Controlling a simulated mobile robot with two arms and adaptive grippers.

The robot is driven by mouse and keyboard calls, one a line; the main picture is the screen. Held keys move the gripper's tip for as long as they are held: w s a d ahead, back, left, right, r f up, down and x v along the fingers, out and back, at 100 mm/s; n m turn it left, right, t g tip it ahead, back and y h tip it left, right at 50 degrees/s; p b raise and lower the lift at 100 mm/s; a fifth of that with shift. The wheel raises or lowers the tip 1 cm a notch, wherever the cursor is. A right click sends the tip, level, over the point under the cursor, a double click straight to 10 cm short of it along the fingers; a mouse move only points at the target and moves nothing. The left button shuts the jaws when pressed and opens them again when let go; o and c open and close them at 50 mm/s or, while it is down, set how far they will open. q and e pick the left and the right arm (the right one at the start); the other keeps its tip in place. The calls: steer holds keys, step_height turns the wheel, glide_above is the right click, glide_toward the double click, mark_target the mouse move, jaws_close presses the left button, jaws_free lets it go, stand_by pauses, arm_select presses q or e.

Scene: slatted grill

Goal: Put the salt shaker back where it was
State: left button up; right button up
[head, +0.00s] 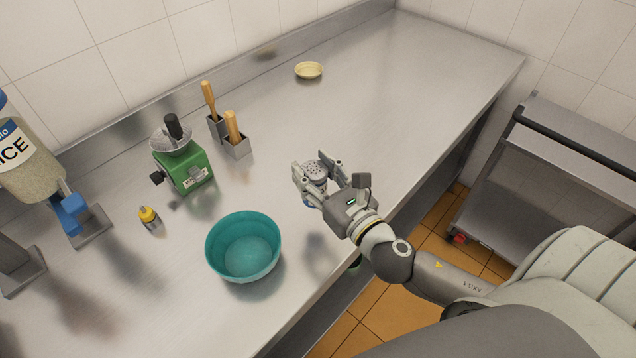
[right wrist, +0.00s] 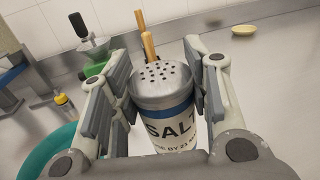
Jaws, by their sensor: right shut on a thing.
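The salt shaker (right wrist: 165,108) has a perforated metal top and a label reading "SALT" with a blue band. It stands upright between the fingers of my right gripper (head: 319,170), which is shut on it. In the head view the shaker's metal top (head: 315,171) shows between the fingers, and the gripper hides much of its body. The gripper is over the steel counter, to the right of the teal bowl (head: 243,247). Whether the shaker's base touches the counter is hidden. My left gripper is not in view.
A green grinder (head: 183,170), two holders with wooden-handled tools (head: 236,148), a small yellow-topped bottle (head: 150,219) and a rice dispenser (head: 28,150) stand on the left. A small yellow dish (head: 309,70) lies at the back. The counter (head: 400,75) is clear at back right. A cart (head: 560,150) stands right.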

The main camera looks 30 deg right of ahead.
steer(key=w+f, duration=0.1)
steer(key=f, duration=0.1)
steer(key=w+d+f+b, duration=0.1)
steer(key=f, duration=0.2)
steer(key=w+d+f+b, duration=0.1)
steer(key=f, duration=0.2)
steer(key=shift+w+d+f, duration=0.1)
steer(key=shift+d, duration=0.1)
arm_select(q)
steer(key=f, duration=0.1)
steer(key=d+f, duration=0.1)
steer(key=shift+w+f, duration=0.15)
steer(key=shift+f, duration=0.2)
arm_select(e)
steer(key=shift+f, duration=0.1)
steer(key=shift+f+b, duration=0.15)
steer(key=shift+b, duration=0.15)
steer(key=o, duration=1.1)
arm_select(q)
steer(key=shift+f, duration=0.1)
